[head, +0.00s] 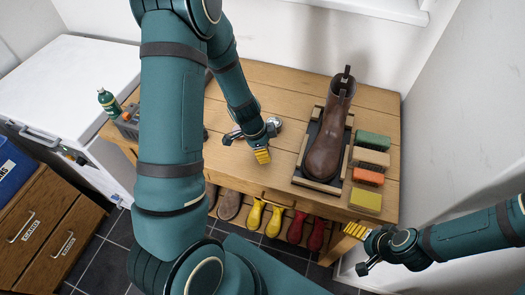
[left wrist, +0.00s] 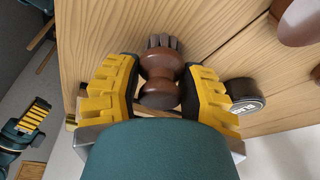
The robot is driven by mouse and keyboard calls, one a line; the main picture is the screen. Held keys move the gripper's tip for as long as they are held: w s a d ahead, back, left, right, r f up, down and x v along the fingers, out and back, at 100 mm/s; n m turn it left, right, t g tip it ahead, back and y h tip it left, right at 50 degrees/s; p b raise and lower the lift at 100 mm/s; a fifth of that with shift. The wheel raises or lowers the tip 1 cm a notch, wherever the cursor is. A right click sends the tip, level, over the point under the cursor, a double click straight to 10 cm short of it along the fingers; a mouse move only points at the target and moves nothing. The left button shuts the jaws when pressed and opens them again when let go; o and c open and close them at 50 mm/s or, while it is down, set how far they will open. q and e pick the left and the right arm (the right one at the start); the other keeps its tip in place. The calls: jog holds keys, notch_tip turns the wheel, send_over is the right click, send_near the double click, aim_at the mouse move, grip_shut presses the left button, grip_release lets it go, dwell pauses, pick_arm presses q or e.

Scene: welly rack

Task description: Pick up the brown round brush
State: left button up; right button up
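The brown round brush (left wrist: 162,72) shows in the left wrist view, with a turned wooden body and brown bristles at its upper end. My left gripper (left wrist: 162,80) has its yellow fingers on both sides of it, with dark pads very close to the wood. I cannot tell whether they press on it. In the head view my left gripper (head: 262,156) is low over the middle of the table, and the brush cannot be made out there. My right gripper (head: 356,231) is at the table's front right edge, away from the brush; its finger gap is unclear.
The wooden table (head: 275,75) holds a brown boot (head: 328,135) on a dark tray and several coloured blocks (head: 368,175) at right. A round tin (left wrist: 243,94) is close beside my left gripper. Wellies (head: 273,220) stand below. A green bottle (head: 108,102) stands at left.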

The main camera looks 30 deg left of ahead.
pick_arm(q)
jog(key=shift+c, duration=1.4)
jog(key=shift+r, duration=0.4)
notch_tip(320, 180, up, 17)
jog(key=p, duration=0.5)
jog(key=shift+r, duration=0.1)
jog(key=shift+o, duration=1.4)
jog(key=shift+c, duration=1.1)
